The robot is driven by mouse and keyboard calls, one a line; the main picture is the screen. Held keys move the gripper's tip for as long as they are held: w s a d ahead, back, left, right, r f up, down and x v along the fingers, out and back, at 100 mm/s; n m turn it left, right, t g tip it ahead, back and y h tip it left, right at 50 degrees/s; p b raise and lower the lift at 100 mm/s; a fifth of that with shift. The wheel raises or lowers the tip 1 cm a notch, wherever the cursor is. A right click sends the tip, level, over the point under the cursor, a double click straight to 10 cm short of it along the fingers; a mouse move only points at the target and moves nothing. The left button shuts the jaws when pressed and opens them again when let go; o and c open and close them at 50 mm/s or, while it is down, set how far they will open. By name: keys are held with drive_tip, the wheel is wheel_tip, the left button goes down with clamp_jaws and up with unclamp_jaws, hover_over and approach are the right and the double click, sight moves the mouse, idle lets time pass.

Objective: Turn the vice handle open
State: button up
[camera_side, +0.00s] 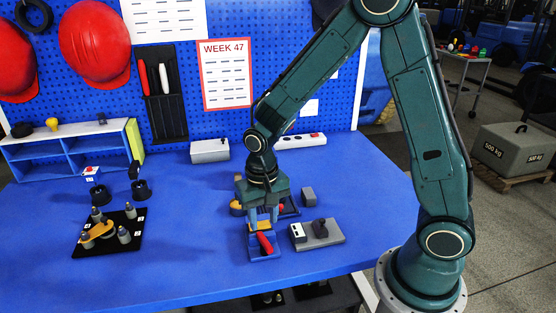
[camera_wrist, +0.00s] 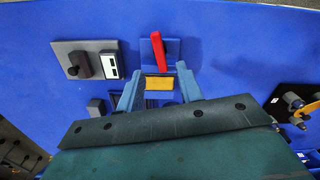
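The vice (camera_side: 265,253) is a small blue fixture on the blue table, in front of my gripper. Its red handle (camera_side: 265,242) lies slanted across it. In the wrist view the red handle (camera_wrist: 158,50) points up and slightly left, beyond my fingertips. My gripper (camera_wrist: 160,70) is open, its two light blue fingers spread apart. A yellow block (camera_wrist: 159,83) shows between the fingers, with gaps at its sides. In the side view my gripper (camera_side: 265,217) is low over the vice, behind the handle. The handle's lower end is close to the fingers; whether they touch is unclear.
A grey plate with a black lever (camera_side: 319,232) stands right of the vice. A small grey block (camera_side: 308,196) is behind it. A black board with pegs (camera_side: 112,238) is at the left. A grey box (camera_side: 210,151) and white power strip (camera_side: 301,140) are at the back.

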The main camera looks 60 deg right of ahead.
sight(265, 240)
drive_tip(key=shift+f, duration=3.15)
drive_tip(key=shift+c, duration=0.3)
clamp_jaws()
